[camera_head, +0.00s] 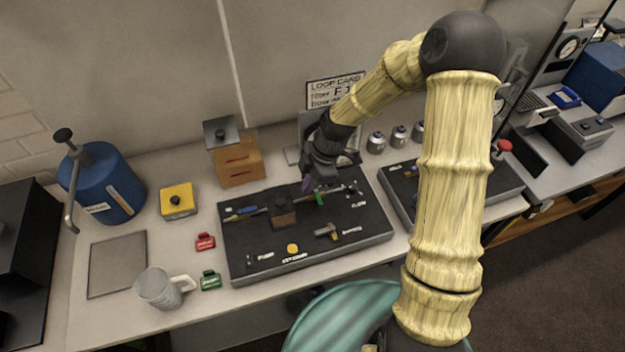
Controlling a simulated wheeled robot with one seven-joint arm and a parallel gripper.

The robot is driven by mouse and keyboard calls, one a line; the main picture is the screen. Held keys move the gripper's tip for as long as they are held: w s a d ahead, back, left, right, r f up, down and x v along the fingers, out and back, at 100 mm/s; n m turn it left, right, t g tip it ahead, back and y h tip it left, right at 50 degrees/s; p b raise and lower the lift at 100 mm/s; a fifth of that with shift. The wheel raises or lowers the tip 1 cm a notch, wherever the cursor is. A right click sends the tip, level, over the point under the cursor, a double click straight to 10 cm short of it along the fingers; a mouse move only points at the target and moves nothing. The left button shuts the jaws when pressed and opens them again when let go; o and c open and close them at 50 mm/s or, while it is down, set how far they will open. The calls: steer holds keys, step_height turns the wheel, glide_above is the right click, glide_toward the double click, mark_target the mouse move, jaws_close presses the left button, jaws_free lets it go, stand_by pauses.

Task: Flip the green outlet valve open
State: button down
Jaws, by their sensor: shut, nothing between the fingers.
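The green valve handle (319,198) sits on a thin pipe near the back right of the black panel (240,267). It is small in the picture, and I cannot tell its exact angle. My gripper (308,187) points down just above and left of the green handle in the picture. Its fingers are shut with nothing held. I cannot tell whether the fingertips touch the handle. My wrist hides part of the panel's back edge.
The panel also carries a blue handle (242,213), a dark block (282,211), a yellow button (292,248) and a brown-handled part (327,231). A second panel (400,200) stands right.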

mark_target(318, 197)
steer(key=p+x, duration=0.1)
steer(key=x, duration=0.5)
steer(key=shift+s+a+f+p, duration=0.15)
steer(key=shift+f+p, duration=0.1)
steer(key=shift+p, duration=0.15)
steer(key=d+p, duration=0.1)
steer(key=w+d+p, duration=0.1)
steer(key=d, duration=0.1)
steer(key=shift+w+f, duration=0.1)
steer(key=shift+f, duration=0.05)
steer(key=shift+d+f, duration=0.1)
steer(key=shift+d, duration=0.35)
steer(key=shift+a, duration=0.1)
steer(key=shift+w, duration=0.1)
steer(key=shift+n, duration=0.3)
